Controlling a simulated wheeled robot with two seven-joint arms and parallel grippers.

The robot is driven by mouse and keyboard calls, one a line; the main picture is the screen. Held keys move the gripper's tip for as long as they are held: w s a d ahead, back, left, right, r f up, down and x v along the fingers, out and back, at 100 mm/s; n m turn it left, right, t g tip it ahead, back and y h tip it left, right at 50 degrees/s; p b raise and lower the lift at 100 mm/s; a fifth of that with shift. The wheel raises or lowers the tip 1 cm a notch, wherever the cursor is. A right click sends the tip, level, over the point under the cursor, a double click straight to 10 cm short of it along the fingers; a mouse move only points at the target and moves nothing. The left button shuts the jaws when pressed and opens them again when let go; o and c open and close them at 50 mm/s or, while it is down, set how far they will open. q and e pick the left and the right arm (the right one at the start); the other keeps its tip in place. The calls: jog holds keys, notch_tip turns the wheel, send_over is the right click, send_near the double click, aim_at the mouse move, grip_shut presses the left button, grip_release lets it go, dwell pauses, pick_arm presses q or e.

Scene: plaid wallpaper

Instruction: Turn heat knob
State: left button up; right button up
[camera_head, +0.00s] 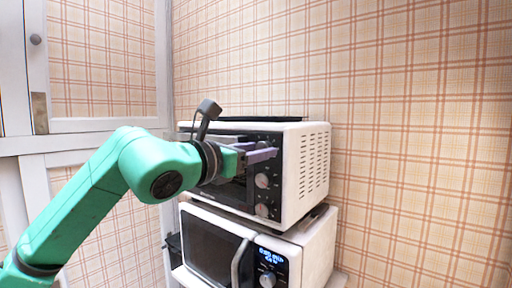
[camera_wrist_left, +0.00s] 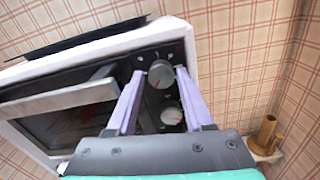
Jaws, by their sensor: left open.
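A white toaster oven (camera_head: 290,200) with a black front panel stands on top of a microwave. Its control panel carries a column of round grey knobs. The middle knob (camera_head: 262,181) and the lower knob (camera_head: 262,210) show in the head view; the top of the panel is hidden behind my left gripper (camera_head: 276,153). In the left wrist view the left gripper (camera_wrist_left: 159,71) is open, its two lilac fingers on either side of the upper knob (camera_wrist_left: 161,74). I cannot tell whether they touch it. Another knob (camera_wrist_left: 171,117) shows below, between the fingers. My right gripper is not in view.
A white microwave (camera_head: 318,250) with a handle and lit display is below the oven. A dark flat tray (camera_head: 260,119) lies on the oven's top. A white panelled door (camera_head: 100,125) is at the left.

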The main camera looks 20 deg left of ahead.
pick_arm(q)
jog(key=shift+d, duration=0.1)
grip_shut()
jog(key=shift+m+b, duration=0.4)
jog(key=shift+b, duration=0.1)
grip_release()
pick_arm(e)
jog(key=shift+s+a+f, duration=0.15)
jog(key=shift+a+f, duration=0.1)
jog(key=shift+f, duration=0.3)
